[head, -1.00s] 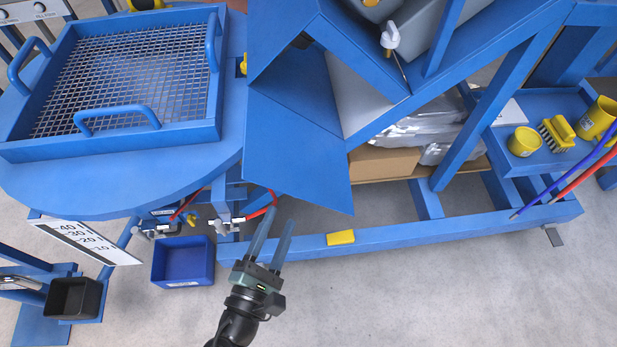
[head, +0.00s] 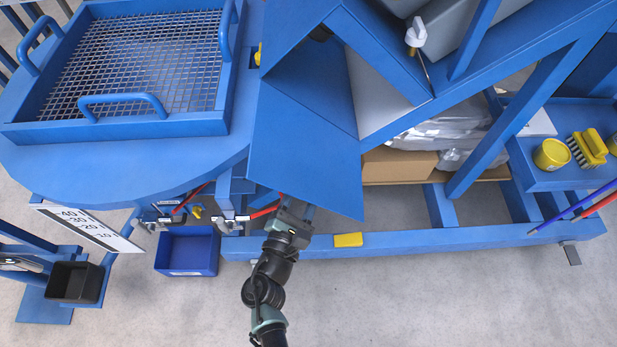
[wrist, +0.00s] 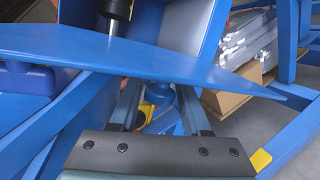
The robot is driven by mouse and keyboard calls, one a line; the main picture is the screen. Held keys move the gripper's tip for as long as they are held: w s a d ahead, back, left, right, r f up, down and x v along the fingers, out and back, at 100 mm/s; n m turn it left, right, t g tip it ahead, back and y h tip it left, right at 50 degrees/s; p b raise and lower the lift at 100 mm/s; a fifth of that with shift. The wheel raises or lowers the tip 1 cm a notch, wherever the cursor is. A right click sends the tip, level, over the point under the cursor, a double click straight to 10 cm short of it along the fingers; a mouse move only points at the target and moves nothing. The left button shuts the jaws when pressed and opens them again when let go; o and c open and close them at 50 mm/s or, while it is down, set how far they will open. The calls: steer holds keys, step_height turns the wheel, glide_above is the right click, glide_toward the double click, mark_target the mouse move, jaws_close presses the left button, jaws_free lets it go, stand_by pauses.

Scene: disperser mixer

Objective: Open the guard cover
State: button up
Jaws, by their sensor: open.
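A flat blue sheet panel (head: 305,150) hangs at a slant in the middle of the head view. It looks like the guard cover, though no label confirms this. In the wrist view its edge (wrist: 130,55) crosses the picture from left to right. My gripper (wrist: 160,98) is open, its two fingers apart and reaching under the panel, which hides their ends. A rounded blue part (wrist: 161,95) shows between the fingers; I cannot tell whether they touch it. In the head view my gripper (head: 293,212) is at the panel's lower edge, its fingers mostly hidden.
A mesh grate with blue handles (head: 125,104) lies at the upper left. Valves with red levers (head: 232,222) and a blue bin (head: 187,252) are left of my gripper. A blue frame beam with a yellow block (head: 348,240) runs right. The floor in front is clear.

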steer(key=shift+w+d, duration=0.2)
steer(key=shift+w, duration=0.2)
jaws_close()
steer(key=shift+r, duration=0.1)
stand_by(1.2)
